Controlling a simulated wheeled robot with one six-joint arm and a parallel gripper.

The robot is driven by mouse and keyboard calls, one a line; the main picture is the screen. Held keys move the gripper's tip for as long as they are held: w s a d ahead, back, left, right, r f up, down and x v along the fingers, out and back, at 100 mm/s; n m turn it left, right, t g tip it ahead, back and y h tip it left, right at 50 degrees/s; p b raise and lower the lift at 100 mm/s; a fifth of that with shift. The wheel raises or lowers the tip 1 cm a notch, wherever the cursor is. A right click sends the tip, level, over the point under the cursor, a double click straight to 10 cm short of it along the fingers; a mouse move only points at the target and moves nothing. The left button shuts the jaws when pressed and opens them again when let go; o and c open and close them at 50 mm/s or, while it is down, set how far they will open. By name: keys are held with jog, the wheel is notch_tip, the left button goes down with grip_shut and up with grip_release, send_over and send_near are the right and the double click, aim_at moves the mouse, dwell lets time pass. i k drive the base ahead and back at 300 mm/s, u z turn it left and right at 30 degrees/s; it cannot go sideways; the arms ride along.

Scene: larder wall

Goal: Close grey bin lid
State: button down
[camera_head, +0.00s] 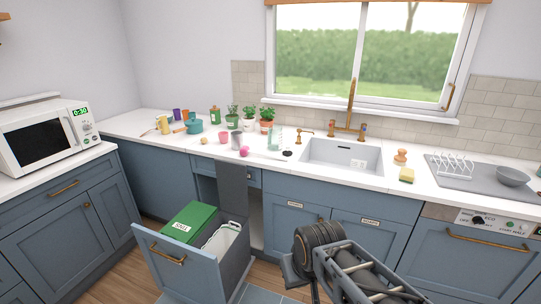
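The grey bin (227,247) sits in the pulled-out drawer, to the right of the green bin. A white liner shows at its mouth, so its inside is open to view. A dark grey panel (232,187), which looks like its lid, stands upright behind it against the cabinet opening. The green bin's lid (190,225) is shut flat and bears a white label. My arm shows at the lower middle, to the right of the drawer and apart from it. My gripper's fingers cannot be made out in this view.
The drawer front (177,264) stands well out over the wooden floor. Blue cabinets line the wall, with a sink (342,156) to the right. Potted plants, cups and a teal pot (194,126) stand on the white counter above. A microwave (44,135) is at the left.

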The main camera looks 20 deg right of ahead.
aim_at(232, 178)
jog(key=z, duration=0.1)
jog(key=i, duration=1.4)
jog(key=u, duration=0.8)
